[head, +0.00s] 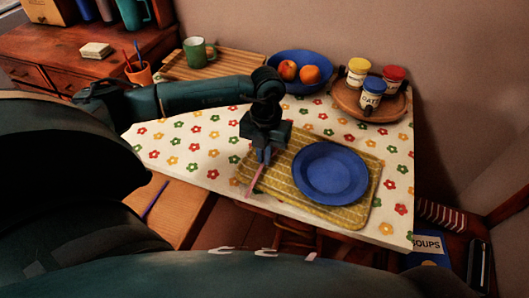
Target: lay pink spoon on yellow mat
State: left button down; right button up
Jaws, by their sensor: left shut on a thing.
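The yellow mat (341,217) lies on the flowered tablecloth near the table's front edge, with a blue plate (330,172) on its right part. My left gripper (264,156) points down over the mat's left part and is shut on the pink spoon (254,181). The spoon slants down to the left from the fingers, over the mat's left strip beside the plate. I cannot tell whether it touches the mat. The fingers hide the spoon's upper end. My right gripper does not show.
A blue bowl with fruit (300,86), a round wooden tray with jars (349,101) and a green mug (195,52) on a slatted board (230,62) stand at the back. A wooden chair (176,205) is at the front left.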

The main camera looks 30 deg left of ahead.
pick_arm(q)
jog(key=shift+f, duration=0.2)
jog(key=c, duration=1.6)
grip_release()
jog(key=shift+o, duration=0.2)
notch_tip(320, 180, up, 12)
jog(key=w, duration=0.1)
jog(key=shift+a+r, duration=0.15)
jog(key=shift+r, duration=0.05)
